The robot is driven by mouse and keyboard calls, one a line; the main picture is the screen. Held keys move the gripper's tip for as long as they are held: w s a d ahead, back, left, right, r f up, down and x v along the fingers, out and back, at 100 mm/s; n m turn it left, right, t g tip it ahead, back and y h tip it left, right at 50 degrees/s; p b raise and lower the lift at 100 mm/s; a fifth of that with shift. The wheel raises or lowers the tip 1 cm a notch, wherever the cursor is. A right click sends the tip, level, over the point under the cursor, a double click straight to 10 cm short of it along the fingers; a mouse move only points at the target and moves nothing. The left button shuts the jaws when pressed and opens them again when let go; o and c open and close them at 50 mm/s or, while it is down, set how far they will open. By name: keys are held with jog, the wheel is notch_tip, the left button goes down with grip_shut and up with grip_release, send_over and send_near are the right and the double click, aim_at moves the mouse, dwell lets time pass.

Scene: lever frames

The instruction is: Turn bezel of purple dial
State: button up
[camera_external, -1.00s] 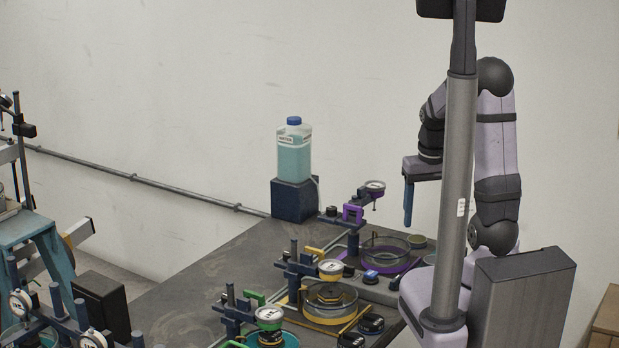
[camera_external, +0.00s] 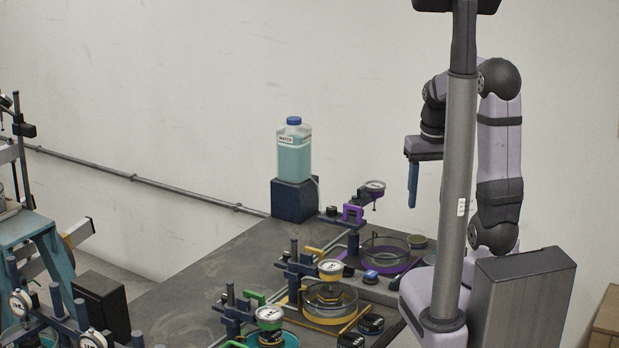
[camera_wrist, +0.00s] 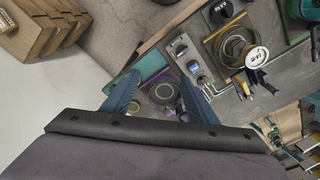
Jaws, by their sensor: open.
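The purple dial (camera_external: 374,187) is a small gauge with a white face and a purple bezel. It sits at the end of a dark arm with a purple bracket (camera_external: 352,213). In the wrist view, my gripper's two blue fingers (camera_wrist: 158,93) are spread apart with nothing held. Between them, a round dish with a purple rim (camera_wrist: 163,93) shows below. I cannot make out the purple dial's face clearly in the wrist view.
A glass dish with a purple ring (camera_external: 385,248) stands below the dial. Nearer are a yellow dial (camera_external: 331,268) and a green dial (camera_external: 269,316) on similar stands. A water jug (camera_external: 294,148) stands on a dark block behind. The air around my gripper looks clear.

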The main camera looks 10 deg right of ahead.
jog(key=w+a+f+m+t+y+b, duration=0.1)
jog(key=w+a+f+m+y+b, duration=0.3)
jog(key=w+m, duration=0.3)
jog(key=w+a+f+m+t+y+b, duration=0.1)
jog(key=w+a+f+m+y+b, duration=0.1)
jog(key=w+m+y+b, duration=0.45)
jog(key=w+d+r+m+t+y+b, duration=0.25)
jog(key=w+d+m+b, duration=0.2)
jog(key=w, duration=0.25)
jog(key=w+d+r+m+t+y+b, duration=0.2)
jog(key=w+d+m+t+b, duration=0.15)
jog(key=w+m, duration=0.3)
send_near(380, 185)
jog(key=x, duration=0.4)
jog(key=shift+f+p, duration=0.1)
jog(key=shift+p, duration=0.2)
jog(key=shift+n, duration=0.25)
jog(key=shift+p+x, duration=1.1)
jog(key=shift+x, duration=2.65)
jog(key=c, duration=0.8)
